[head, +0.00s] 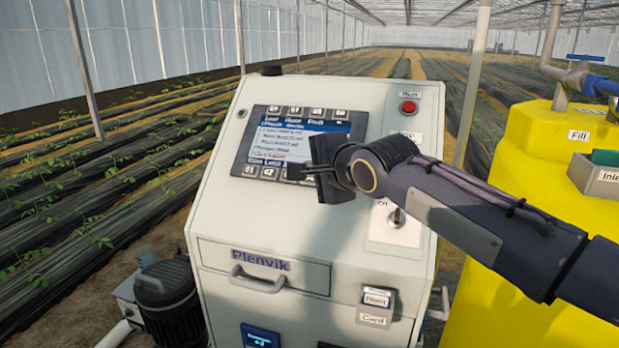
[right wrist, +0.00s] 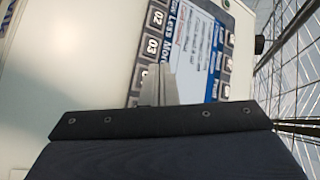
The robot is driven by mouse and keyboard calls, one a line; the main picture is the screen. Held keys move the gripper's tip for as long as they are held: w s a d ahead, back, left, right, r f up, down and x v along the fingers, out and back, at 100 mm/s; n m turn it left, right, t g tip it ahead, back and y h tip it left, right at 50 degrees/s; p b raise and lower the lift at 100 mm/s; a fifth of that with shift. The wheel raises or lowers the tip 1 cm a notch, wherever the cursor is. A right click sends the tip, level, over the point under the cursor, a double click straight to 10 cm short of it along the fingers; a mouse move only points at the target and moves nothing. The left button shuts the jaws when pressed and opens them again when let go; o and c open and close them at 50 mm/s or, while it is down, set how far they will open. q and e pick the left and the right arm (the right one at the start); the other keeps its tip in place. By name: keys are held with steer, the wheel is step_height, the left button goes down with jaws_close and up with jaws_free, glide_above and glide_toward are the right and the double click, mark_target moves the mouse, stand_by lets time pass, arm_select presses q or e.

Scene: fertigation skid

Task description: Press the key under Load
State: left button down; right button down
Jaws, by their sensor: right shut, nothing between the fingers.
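The control panel's dark screen unit (head: 295,142) is on the sloped face of a white cabinet. Contact cannot be told. The gripper hides the screen's lower right. My left gripper is out of view.
A red button (head: 409,107) and a rotary switch (head: 397,217) are on the cabinet face. A drawer handle (head: 257,280) and card holder (head: 376,306) stick out lower down. A yellow tank (head: 540,150) stands at the right, a motor (head: 168,295) at lower left.

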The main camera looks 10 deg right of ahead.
steer(key=shift+s+a+r, duration=0.4)
steer(key=shift+s+r, duration=0.25)
steer(key=shift+r, duration=0.15)
steer(key=shift+s+a+r, duration=0.35)
steer(key=shift+s+r, duration=0.25)
steer(key=shift+r, duration=0.2)
